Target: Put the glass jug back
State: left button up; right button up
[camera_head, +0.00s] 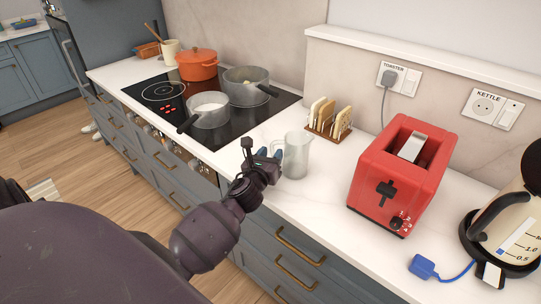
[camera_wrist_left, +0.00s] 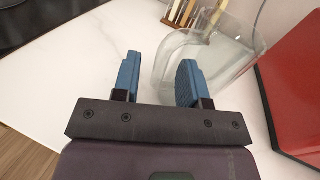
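The clear glass jug (camera_head: 298,157) stands upright on the white counter, left of the red toaster. In the left wrist view the jug (camera_wrist_left: 230,62) is just beyond and to the right of my fingers. My left gripper (camera_head: 269,154) is close to the jug's left side, low over the counter. Its two blue fingers (camera_wrist_left: 157,80) are apart, with nothing clearly held between them. The right finger overlaps the jug's near side in that view; I cannot tell whether it touches. The jug's handle side is partly hidden by the gripper. My right gripper is not in view.
A toast rack (camera_head: 328,122) stands behind the jug, and the red toaster (camera_head: 399,178) to its right. A kettle (camera_head: 510,220) and a blue plug (camera_head: 423,267) lie farther right. The hob (camera_head: 160,103) holds pans (camera_head: 208,110) at left.

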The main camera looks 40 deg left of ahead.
pick_arm(q)
jog(key=v, duration=1.1)
jog(key=s+d+f+n+g+h, duration=0.2)
jog(key=s+f+n, duration=0.5)
jog(key=n, duration=0.8)
jog(key=s+d+f+n+g+h, duration=0.2)
jog(key=s+d+f+n, duration=0.3)
jog(key=n, duration=1)
notch_tip(320, 180, down, 5)
jog(key=shift+s+d+r+n+g, duration=0.15)
jog(key=shift+s+d+n+g, duration=0.25)
jog(key=shift+s+g, duration=0.6)
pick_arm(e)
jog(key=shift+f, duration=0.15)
pick_arm(q)
jog(key=shift+s, duration=0.15)
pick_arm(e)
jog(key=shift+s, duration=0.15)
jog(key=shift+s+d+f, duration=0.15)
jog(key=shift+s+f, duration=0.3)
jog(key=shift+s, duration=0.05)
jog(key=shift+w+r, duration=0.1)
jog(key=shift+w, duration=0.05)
